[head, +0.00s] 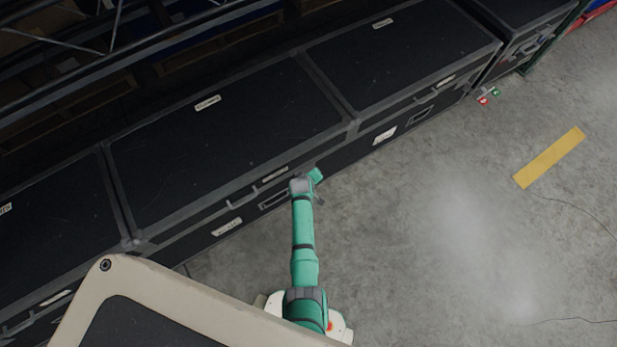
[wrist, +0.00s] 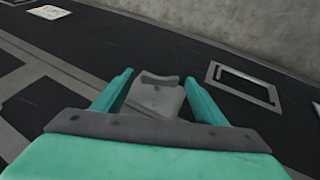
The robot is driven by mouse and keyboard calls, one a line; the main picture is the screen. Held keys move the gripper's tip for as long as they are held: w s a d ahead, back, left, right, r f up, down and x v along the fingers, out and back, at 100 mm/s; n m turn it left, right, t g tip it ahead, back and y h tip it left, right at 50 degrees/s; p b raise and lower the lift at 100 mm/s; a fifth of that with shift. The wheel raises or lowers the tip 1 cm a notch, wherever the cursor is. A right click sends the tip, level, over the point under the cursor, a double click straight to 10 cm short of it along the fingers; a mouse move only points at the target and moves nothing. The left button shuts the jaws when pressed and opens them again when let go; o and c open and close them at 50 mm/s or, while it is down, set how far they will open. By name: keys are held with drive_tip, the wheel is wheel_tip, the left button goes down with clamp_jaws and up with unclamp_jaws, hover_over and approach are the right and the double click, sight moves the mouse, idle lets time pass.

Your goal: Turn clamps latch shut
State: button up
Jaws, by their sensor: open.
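My gripper (head: 316,176) is at the front face of the long black case (head: 225,165) in the head view. In the wrist view my gripper (wrist: 160,90) has its two teal fingers spread apart. Between them shows a grey metal piece (wrist: 158,96) with a dark slot near its top, which looks like the clamp latch. I cannot tell whether the fingers touch it, and its lower part is hidden by my gripper. In the head view the arm covers that spot. How far the latch is turned is not clear.
A recessed handle frame (wrist: 243,86) is right of the fingers, and a white label (wrist: 50,12) is at upper left. More black cases (head: 400,55) stand in line against the racking. The concrete floor (head: 430,220) to the right is open, with a yellow stripe (head: 549,157).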

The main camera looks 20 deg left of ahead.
drive_tip(key=shift+w+f, duration=0.15)
drive_tip(key=shift+c, duration=0.6)
drive_tip(key=c, duration=0.9)
drive_tip(key=shift+c, duration=0.2)
drive_tip(key=g, duration=0.1)
drive_tip(key=y, duration=0.1)
drive_tip(key=g+y, duration=0.1)
drive_tip(key=shift+w+d+m+g, duration=0.3)
drive_tip(key=shift+d, duration=0.05)
drive_tip(key=shift+g+y, duration=0.3)
drive_tip(key=shift+g, duration=0.2)
